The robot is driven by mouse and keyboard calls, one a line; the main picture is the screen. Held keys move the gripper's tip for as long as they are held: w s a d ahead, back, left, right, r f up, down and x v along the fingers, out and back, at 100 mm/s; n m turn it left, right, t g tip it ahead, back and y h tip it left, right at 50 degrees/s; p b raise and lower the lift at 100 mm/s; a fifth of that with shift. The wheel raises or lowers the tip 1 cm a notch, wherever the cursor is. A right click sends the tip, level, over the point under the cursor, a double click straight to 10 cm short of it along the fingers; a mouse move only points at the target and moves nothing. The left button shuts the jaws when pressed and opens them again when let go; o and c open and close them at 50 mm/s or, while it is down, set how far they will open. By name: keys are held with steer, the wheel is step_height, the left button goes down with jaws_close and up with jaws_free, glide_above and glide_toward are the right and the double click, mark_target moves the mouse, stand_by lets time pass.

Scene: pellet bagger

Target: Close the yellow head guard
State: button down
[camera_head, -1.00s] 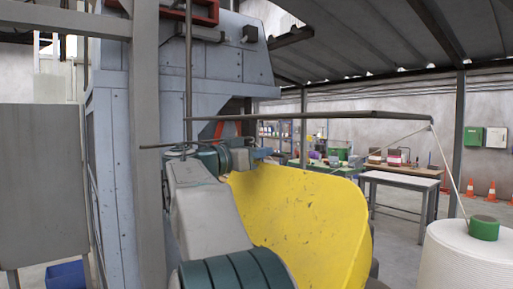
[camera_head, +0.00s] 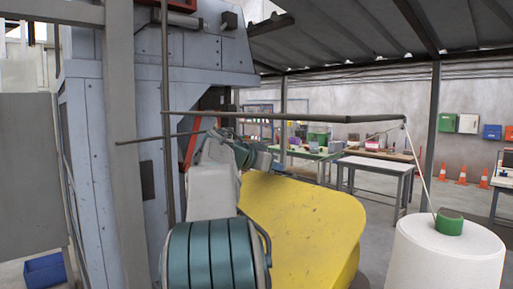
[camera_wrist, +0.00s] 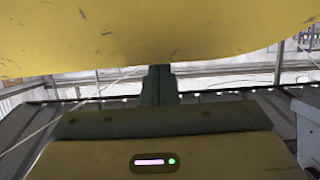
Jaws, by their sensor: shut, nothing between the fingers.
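The yellow head guard (camera_head: 300,215) is a large, scuffed, curved sheet right of my grey and teal arm in the head view. Its lower part runs out of the frame. In the wrist view the guard (camera_wrist: 150,30) fills the top, with its curved lower edge just past my fingertips. My gripper (camera_wrist: 158,72) is shut and empty, with its fingers reaching up to the guard's edge. I cannot tell whether they touch it. In the head view my gripper is hidden, and whatever the guard covers is hidden too.
A grey machine cabinet (camera_head: 112,150) and post stand at the left. A thin horizontal bar (camera_head: 290,117) crosses above the guard and carries a thread to a white spool (camera_head: 445,255) at the right. A work table (camera_head: 375,165) stands behind, with open floor around it.

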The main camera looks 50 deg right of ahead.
steer(key=d+f+y, duration=0.1)
steer(key=d+f, duration=0.2)
steer(key=f, duration=0.2)
steer(key=d+f+y+b, duration=0.1)
steer(key=d+f, duration=0.3)
steer(key=f, duration=0.2)
steer(key=s+d+f+y, duration=0.1)
steer(key=d+f, duration=0.2)
steer(key=f, duration=0.2)
steer(key=shift+s+d+f+y, duration=0.1)
steer(key=shift+d+f+y, duration=0.15)
steer(key=shift+f+y, duration=0.15)
steer(key=shift+d+f+y, duration=0.1)
steer(key=shift+f+y, duration=0.2)
steer(key=shift+f, duration=0.35)
steer(key=a+r+p, duration=0.1)
steer(key=a+r, duration=0.4)
steer(key=r, duration=0.7)
steer(key=shift+w, duration=0.3)
steer(key=shift+r, duration=0.1)
